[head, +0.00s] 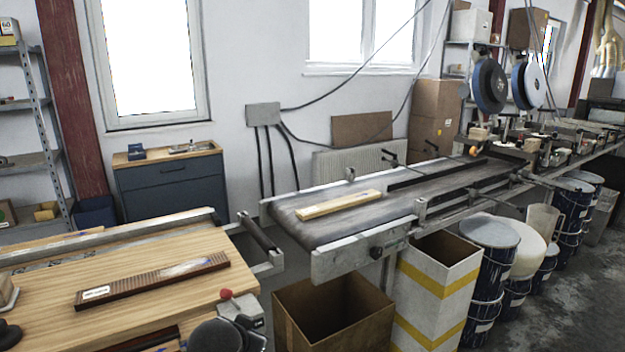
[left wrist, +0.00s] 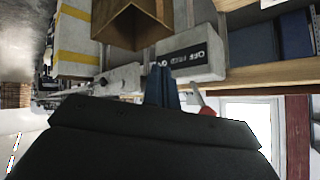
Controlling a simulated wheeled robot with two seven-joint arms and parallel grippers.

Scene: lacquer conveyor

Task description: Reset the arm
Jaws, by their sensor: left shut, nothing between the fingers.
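My left gripper (left wrist: 165,88) shows in the left wrist view with its two bluish fingers together and nothing between them. Its fingertips are in front of or close to a grey control box (left wrist: 195,60) with a dark label; the gap cannot be judged. A red button (left wrist: 206,111) shows at the box's lower edge in that view. In the head view the same box (head: 245,308) and red button (head: 226,294) are at the right corner of the wooden bench. A dark rounded shape beside them may be part of my left arm. My right gripper is not in view.
A patterned dark strip (head: 150,282) lies on the wooden bench (head: 60,300). A pale wooden piece (head: 338,204) lies on the conveyor belt (head: 400,200). An open cardboard box (head: 290,310), a yellow-striped box (head: 432,290) and several drums (head: 490,275) stand below the conveyor.

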